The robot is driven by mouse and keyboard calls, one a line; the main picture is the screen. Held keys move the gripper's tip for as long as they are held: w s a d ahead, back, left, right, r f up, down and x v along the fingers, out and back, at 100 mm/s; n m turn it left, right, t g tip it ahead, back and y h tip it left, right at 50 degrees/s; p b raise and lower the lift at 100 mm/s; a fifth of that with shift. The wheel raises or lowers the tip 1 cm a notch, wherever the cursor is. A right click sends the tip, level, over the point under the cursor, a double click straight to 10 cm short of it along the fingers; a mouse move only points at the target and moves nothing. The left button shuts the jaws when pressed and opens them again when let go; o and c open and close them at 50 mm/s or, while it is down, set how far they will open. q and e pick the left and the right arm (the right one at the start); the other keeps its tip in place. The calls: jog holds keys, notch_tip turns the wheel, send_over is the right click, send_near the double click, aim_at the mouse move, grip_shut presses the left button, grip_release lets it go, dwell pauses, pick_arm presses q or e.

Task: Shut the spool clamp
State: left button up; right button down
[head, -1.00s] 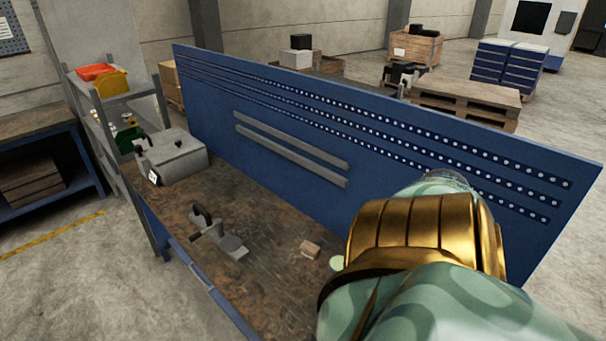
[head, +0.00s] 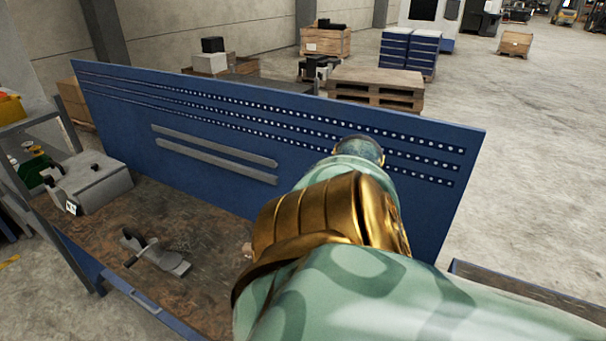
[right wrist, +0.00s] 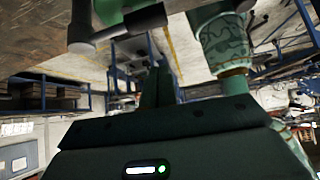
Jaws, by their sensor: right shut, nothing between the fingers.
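A grey clamp-like device (head: 160,258) with a black lever end stands on the brown bench top at the lower left in the head view. I take it for the spool clamp; its shut or open state is too small to tell. My right arm, patterned green with a gold band, covers the bench's right part, and its gripper is hidden there. In the right wrist view my right gripper (right wrist: 158,75) has its dark fingers together and empty. A dark grey bar with a cylindrical end (right wrist: 82,25) shows at the upper left; I cannot tell what it belongs to.
A grey box-shaped unit (head: 92,183) stands on the bench's far left end. A blue perforated panel (head: 240,130) rises along the back. A shelf (head: 38,130) stands left. The bench between unit and clamp is clear.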

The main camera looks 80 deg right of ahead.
pick_arm(q)
jog(key=shift+s+d, duration=0.15)
jog(key=shift+d, duration=0.65)
pick_arm(e)
jog(key=v, duration=0.4)
jog(key=shift+d+r, duration=0.1)
jog(key=shift+d, duration=0.25)
jog(key=shift+a, duration=0.2)
